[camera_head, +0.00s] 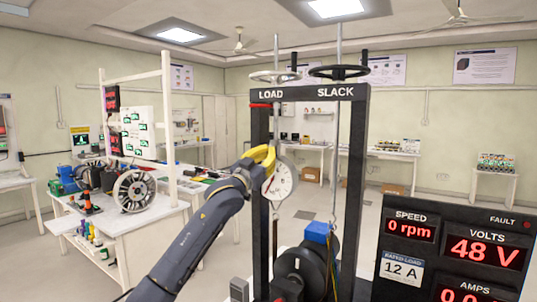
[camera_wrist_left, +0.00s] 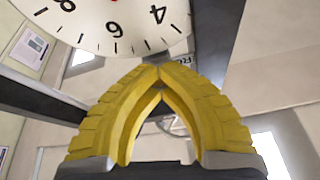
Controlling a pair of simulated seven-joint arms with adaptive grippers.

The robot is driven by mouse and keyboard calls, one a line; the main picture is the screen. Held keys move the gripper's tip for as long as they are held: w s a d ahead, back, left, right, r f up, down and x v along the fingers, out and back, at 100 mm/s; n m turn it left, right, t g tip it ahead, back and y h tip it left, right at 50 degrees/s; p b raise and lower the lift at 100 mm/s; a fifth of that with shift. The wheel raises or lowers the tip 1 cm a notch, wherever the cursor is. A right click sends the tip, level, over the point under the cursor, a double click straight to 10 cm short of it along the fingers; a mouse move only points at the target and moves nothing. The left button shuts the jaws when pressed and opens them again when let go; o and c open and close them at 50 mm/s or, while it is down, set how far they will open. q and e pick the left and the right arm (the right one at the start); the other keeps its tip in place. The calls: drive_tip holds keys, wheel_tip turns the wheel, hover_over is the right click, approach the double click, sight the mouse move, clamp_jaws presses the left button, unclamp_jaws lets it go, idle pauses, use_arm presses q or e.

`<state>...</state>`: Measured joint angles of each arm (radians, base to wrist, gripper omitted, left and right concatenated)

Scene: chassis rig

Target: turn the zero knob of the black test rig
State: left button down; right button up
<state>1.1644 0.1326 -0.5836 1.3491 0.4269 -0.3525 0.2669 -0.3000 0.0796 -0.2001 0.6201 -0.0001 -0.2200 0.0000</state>
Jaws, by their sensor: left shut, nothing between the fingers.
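The black test rig (camera_head: 362,150) stands ahead with LOAD and SLACK labels on its top beam. A round white dial gauge (camera_head: 283,184) hangs inside its frame on the left side. My left gripper (camera_head: 268,155), with yellow fingers, is at the upper left of the dial and partly overlaps it. In the left wrist view the fingertips (camera_wrist_left: 160,70) meet, with nothing between them, and the dial face (camera_wrist_left: 110,25) shows upside down just beyond them. I cannot make out the zero knob; whether the fingers touch the dial is unclear. My right gripper is not in view.
Handwheels for LOAD (camera_head: 275,76) and SLACK (camera_head: 337,71) sit above the beam. A black drum (camera_head: 300,268) with a blue block (camera_head: 318,232) is low in the frame. A display panel (camera_head: 455,250) stands at right, a white bench (camera_head: 130,225) at left.

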use_arm(q)
drive_tip(key=shift+r+m+g+h, duration=0.1)
drive_tip(key=shift+m+g+h, duration=0.3)
drive_tip(key=shift+m, duration=0.6)
drive_tip(key=c, duration=1.3)
unclamp_jaws()
drive_tip(key=shift+n, duration=0.3)
drive_tip(key=s+a+f+n+t+y, duration=0.1)
drive_tip(key=s+a+f+n+y, duration=0.2)
drive_tip(key=s, duration=0.4)
drive_tip(key=s+a+f+n+t+y, duration=0.1)
drive_tip(key=s+a+f+n, duration=0.25)
drive_tip(key=s, duration=0.45)
drive_tip(key=w+a+f+n+y, duration=0.2)
drive_tip(key=w+a+f, duration=0.3)
drive_tip(key=f, duration=0.5)
drive_tip(key=w+a+f+n+y, duration=0.3)
drive_tip(key=w+a+f, duration=0.3)
drive_tip(key=a+f, duration=0.3)
drive_tip(key=shift+a+f+g+y, duration=0.4)
drive_tip(key=shift+f+y, duration=0.1)
drive_tip(key=shift+y, duration=0.4)
